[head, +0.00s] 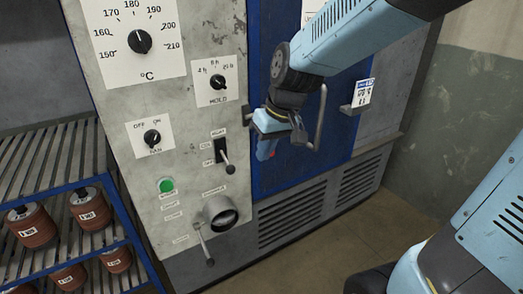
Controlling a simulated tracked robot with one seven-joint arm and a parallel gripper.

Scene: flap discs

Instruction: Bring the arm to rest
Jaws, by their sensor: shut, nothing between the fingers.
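My gripper (253,117) is at the end of my blue and black arm, which reaches in from the upper right. It is in front of the seam between the grey control panel (205,130) and the blue door (340,135). The gripper is shut and nothing shows between its fingers. It is left of the door's vertical metal handle (321,118) and appears apart from it. The wrist hides part of the door.
The panel has a temperature dial (139,42), a mold dial (218,83), a fan dial (152,137), a lever switch (223,155), a green button (166,186) and a damper lever (204,245). A rack (60,150) with labelled brown stacks (90,208) stands left.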

